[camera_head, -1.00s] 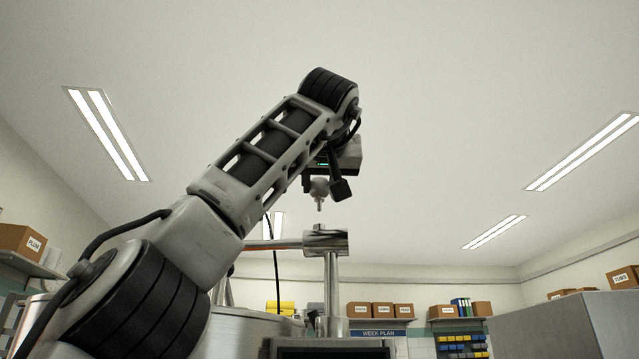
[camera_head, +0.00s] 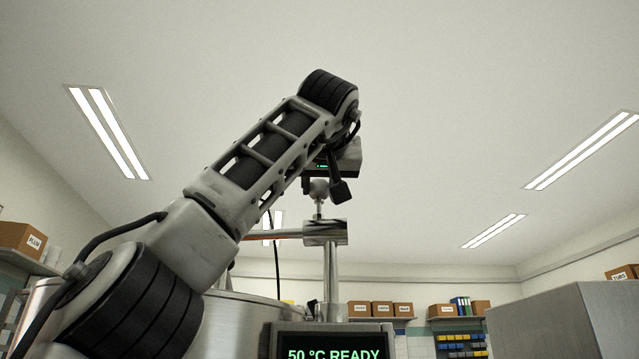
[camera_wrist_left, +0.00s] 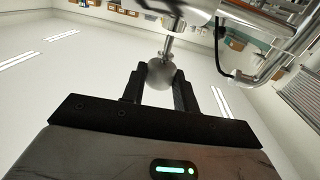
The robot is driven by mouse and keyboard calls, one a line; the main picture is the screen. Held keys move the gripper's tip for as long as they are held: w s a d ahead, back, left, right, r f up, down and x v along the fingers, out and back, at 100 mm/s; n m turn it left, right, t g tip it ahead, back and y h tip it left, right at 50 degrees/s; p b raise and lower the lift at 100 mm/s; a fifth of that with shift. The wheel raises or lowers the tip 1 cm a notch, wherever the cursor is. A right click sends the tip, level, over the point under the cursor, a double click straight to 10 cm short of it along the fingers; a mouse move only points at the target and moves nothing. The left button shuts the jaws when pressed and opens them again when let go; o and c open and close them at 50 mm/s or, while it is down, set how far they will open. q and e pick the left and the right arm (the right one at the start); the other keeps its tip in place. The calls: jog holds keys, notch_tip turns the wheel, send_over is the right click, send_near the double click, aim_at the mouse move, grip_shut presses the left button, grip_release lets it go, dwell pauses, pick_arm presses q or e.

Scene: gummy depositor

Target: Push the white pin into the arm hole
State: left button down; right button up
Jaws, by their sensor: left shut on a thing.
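The white pin has a pale round head (camera_head: 319,188) and a thin shaft pointing down. My left gripper (camera_wrist_left: 159,76) is shut on the pin's head, which also shows between the fingers in the left wrist view (camera_wrist_left: 157,70). The steel arm (camera_head: 326,233) of the machine ends in a block right below the pin. The shaft (camera_wrist_left: 168,44) runs to the block, and its lower tip meets or enters the top; the hole itself is hidden, so I cannot tell how deep. The pin looks upright in the head view. My right gripper is out of view.
A steel post (camera_head: 331,280) carries the block. Below is a display (camera_head: 334,350) reading "50 °C READY". A round metal vessel (camera_head: 245,310) stands behind my left arm, and a grey cabinet (camera_head: 560,325) stands at right.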

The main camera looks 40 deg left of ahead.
pick_arm(q)
jog(key=shift+f+b, duration=0.8)
jog(key=shift+f, duration=0.2)
jog(key=c, duration=1)
grip_release()
jog(key=b+v, duration=0.1)
jog(key=v, duration=1.5)
jog(key=shift+r, duration=0.1)
jog(key=shift+a, duration=0.1)
